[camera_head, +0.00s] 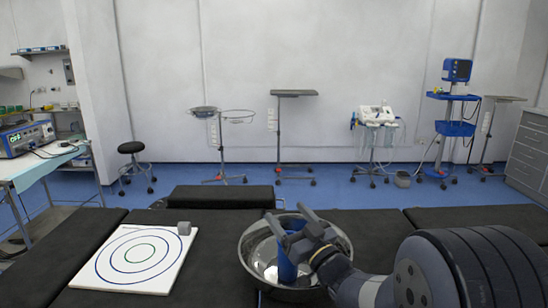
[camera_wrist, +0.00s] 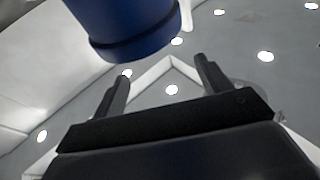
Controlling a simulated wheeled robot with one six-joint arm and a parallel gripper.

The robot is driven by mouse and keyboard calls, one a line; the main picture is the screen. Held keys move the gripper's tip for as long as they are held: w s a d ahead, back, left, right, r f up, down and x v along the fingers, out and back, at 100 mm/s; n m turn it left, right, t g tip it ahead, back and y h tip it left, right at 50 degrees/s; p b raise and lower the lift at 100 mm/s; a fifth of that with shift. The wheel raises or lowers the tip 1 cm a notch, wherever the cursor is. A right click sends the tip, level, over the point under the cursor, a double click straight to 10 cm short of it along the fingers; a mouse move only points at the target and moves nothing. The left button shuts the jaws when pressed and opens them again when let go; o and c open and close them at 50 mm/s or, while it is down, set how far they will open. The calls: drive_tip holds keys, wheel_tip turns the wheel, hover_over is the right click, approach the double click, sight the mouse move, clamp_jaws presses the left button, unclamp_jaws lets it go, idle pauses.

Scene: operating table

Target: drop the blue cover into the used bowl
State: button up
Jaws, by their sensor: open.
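The blue cover (camera_head: 287,264) is a dark blue cylinder. In the head view it stands roughly upright, within the outline of the shiny metal bowl (camera_head: 247,240); I cannot tell if it touches the bottom. My gripper (camera_head: 290,218) reaches in from the right, with its fingers over the bowl near the cover's top. In the wrist view the cover (camera_wrist: 125,28) is at the top, above and beyond the fingertips of my gripper (camera_wrist: 160,75). The fingers are spread, with nothing visible between them. My arm hides part of the bowl's right side.
A white board (camera_head: 120,268) with ringed circles lies to the left on the black operating table (camera_head: 220,262). A small grey cube (camera_head: 184,228) sits at its upper right corner. Stands, a stool and equipment stand far back by the wall.

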wheel_tip(320, 180, up, 9)
drive_tip(key=p, duration=0.1)
drive_tip(key=shift+r+p, duration=0.2)
drive_tip(key=shift+p, duration=0.2)
drive_tip(key=shift+f, duration=0.1)
wheel_tip(320, 180, down, 10)
drive_tip(key=b, duration=0.2)
drive_tip(key=shift+r+p, duration=1.7)
drive_tip(key=shift+r, duration=1.25)
drive_tip(key=shift+f, duration=0.1)
